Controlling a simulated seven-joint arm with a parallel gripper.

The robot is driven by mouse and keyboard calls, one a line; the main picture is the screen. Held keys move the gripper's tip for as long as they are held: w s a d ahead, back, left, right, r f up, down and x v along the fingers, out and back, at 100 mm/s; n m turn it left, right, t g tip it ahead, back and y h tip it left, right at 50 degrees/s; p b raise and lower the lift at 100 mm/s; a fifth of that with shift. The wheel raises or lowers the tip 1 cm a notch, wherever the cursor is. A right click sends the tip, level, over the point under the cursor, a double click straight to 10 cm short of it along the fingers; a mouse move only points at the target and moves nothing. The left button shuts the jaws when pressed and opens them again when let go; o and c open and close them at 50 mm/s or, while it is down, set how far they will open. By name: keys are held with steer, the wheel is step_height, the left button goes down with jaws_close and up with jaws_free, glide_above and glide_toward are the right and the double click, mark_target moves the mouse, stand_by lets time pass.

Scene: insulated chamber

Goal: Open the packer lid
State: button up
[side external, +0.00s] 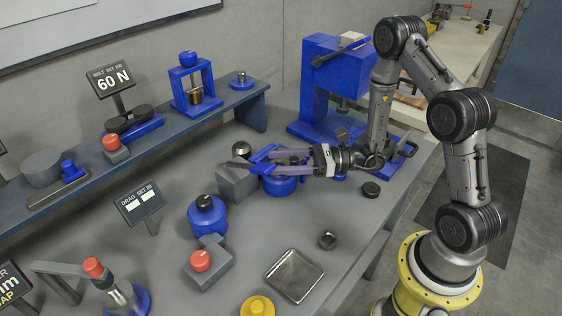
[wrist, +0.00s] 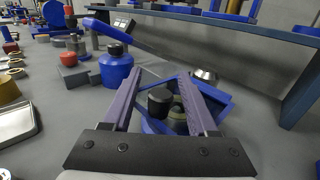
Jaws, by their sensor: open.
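My gripper (wrist: 158,84) is open, its two purple fingers spread on either side of a black knob (wrist: 160,101) in the wrist view. In the side view my gripper (side external: 276,160) reaches left over a blue round-bodied device (side external: 281,187) beside a grey block (side external: 237,184). This looks like the packer, but which part is its lid I cannot tell. My fingers hide part of it, and contact with the knob is unclear.
A blue canister with a black knob (side external: 206,215) stands to the left. A red-button box (side external: 207,266), a metal tray (side external: 294,275) and a small dark puck (side external: 371,189) share the table. A raised blue shelf (side external: 150,150) runs behind; a blue press (side external: 318,85) stands at the back.

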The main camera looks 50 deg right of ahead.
jaws_close()
stand_by(0.3)
stand_by(1.2)
